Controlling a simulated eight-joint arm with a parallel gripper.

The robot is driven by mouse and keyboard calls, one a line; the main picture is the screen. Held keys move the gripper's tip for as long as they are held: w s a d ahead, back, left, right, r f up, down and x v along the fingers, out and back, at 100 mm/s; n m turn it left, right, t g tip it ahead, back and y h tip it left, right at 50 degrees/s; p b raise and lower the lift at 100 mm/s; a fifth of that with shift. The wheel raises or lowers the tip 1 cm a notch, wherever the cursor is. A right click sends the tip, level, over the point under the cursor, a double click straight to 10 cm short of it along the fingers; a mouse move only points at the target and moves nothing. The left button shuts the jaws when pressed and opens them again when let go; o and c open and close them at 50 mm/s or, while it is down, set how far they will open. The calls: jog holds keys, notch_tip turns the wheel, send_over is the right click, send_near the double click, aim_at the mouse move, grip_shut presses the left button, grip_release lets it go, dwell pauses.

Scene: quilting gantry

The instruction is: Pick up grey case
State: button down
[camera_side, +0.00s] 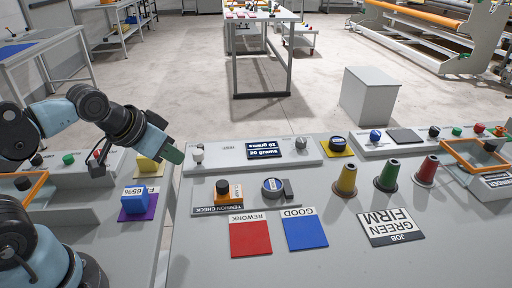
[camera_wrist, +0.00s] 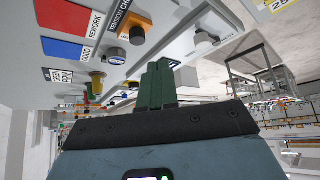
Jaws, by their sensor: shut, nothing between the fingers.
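My gripper (camera_side: 174,154) has green fingers, closed together and empty. It is above the table, left of and farther back than the case, and apart from it. In the wrist view the fingers (camera_wrist: 158,82) point up the picture, below the case.
An orange and black post (camera_side: 224,190) stands left of the case. A red pad (camera_side: 250,238) and a blue pad (camera_side: 304,231) lie in front. Yellow (camera_side: 345,179), green (camera_side: 386,175) and red cones (camera_side: 427,171) stand to the right. A scale console (camera_side: 222,157) is behind.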

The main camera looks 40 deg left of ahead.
jog(key=shift+c, duration=1.3)
grip_release()
jog(key=m+g+h, duration=0.2)
jog(key=m+g, duration=0.1)
jog(key=m, duration=0.3)
send_over(272, 184)
jog(key=s+a, duration=0.1)
jog(key=s, duration=0.1)
notch_tip(272, 184, down, 7)
jog(key=shift+w+f, duration=0.15)
jog(key=shift+s+x, duration=0.15)
jog(key=shift+x, duration=1.25)
jog(key=shift+s+x, duration=0.15)
jog(key=shift+x, duration=1.2)
